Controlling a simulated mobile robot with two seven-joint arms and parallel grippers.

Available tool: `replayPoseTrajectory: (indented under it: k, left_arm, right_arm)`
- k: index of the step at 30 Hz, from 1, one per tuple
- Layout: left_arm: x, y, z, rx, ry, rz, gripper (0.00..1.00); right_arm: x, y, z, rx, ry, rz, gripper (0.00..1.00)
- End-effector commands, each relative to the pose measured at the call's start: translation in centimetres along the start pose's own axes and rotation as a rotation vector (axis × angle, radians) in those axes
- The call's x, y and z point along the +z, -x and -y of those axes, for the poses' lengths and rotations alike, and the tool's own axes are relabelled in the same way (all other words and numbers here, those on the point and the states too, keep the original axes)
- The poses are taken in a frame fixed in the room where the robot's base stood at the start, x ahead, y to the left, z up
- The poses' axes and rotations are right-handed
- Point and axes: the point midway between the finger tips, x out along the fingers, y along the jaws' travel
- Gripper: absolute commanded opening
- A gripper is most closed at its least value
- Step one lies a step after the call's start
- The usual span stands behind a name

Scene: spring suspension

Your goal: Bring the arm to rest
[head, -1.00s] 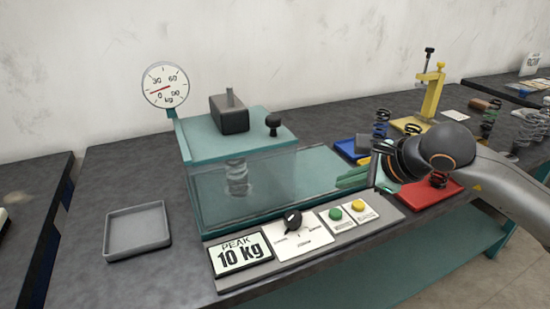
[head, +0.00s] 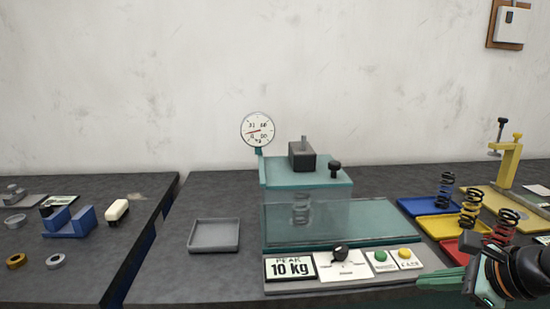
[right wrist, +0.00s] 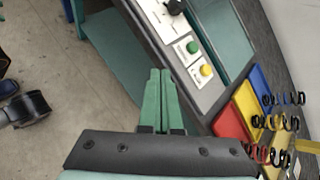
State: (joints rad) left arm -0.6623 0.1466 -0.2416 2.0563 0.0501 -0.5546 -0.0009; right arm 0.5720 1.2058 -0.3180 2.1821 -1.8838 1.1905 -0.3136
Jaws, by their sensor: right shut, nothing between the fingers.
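My right gripper (head: 440,279) is at the lower right of the head view, in front of the tester's button panel and the coloured trays. Its green fingers are together with nothing between them. The same fingers (right wrist: 160,100) point up the middle of the right wrist view, beside the panel's front edge and apart from the buttons. The spring tester (head: 307,215) stands in the middle of the table, with a spring (head: 301,208) inside its clear box. Its display (head: 290,268) reads PEAK 10 kg. My left gripper is not in view.
Blue (head: 424,206), yellow (head: 447,228) and red trays lie right of the tester, with springs standing at them. A yellow clamp stand (head: 508,165) is behind them. An empty grey tray (head: 214,236) lies to the left.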

Motion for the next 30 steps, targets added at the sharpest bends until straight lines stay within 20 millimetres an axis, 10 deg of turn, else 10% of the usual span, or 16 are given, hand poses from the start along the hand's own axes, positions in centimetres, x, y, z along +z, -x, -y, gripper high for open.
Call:
replayPoseTrajectory:
  k: [7,13,19,23,24,30]
  left_arm:
    - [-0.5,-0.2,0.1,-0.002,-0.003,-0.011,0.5]
    - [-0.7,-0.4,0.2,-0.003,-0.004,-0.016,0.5]
    - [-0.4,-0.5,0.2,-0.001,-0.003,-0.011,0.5]
    - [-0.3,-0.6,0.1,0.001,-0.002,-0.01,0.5]
    - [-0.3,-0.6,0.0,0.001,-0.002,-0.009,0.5]
    - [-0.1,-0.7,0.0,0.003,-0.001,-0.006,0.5]
  right_arm:
    - [7.0,-3.8,-11.2,0.48,-0.511,0.44,0.0]
    - [10.2,-4.1,-12.9,0.784,-1.293,0.764,0.0]
    - [3.8,-9.1,-12.0,0.821,-2.28,0.877,0.0]
    - [-3.9,-13.6,-15.9,0.666,-2.926,0.788,0.0]
    - [-6.0,-14.7,-17.8,-0.561,2.91,-0.692,0.0]
    - [-13.9,-17.4,-30.5,-0.086,2.451,-0.212,0.0]
